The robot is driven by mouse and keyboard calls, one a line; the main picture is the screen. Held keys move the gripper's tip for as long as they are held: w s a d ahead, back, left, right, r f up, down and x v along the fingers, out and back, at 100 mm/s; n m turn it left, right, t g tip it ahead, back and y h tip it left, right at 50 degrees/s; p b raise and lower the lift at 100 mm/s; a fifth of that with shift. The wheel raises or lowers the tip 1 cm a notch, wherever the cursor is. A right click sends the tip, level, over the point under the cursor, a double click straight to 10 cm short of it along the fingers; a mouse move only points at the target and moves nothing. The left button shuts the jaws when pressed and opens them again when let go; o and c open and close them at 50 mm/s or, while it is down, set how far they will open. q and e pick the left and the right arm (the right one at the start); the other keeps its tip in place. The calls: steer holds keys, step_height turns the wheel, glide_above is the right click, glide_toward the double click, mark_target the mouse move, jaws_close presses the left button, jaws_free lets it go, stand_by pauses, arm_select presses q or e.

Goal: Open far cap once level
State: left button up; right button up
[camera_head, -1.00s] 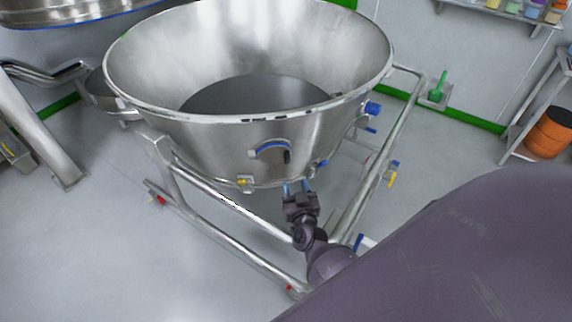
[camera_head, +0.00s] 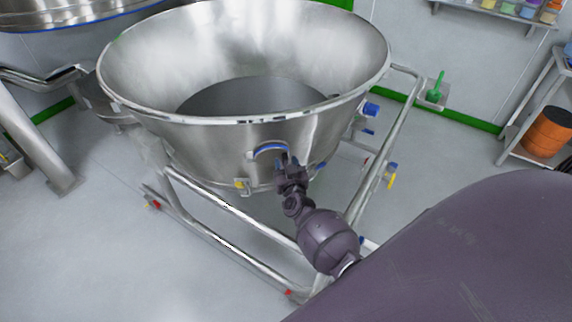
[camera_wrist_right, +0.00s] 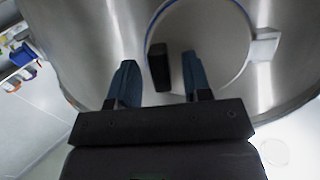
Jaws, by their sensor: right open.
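The large steel bowl (camera_head: 215,140) stands in a tubular frame and holds a dark surface inside. On its outer wall is a round cap with a blue rim (camera_head: 268,148), which also shows in the right wrist view (camera_wrist_right: 225,30) with a black handle (camera_wrist_right: 160,67) and a pale hinge or clamp block (camera_wrist_right: 265,45) at its right. My right gripper (camera_head: 287,160) is at this cap. In the right wrist view its two blue-grey fingers (camera_wrist_right: 157,80) are apart, with the black handle between them, not gripped. My left gripper is not in view.
A blue fitting (camera_head: 371,109) sticks out at the bowl's right side, and a yellow fitting (camera_head: 241,184) sits low on its wall. The frame rails (camera_head: 225,208) run below. An orange drum (camera_head: 547,132) stands on a shelf at far right. Floor at lower left is clear.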

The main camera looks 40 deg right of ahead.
jaws_close()
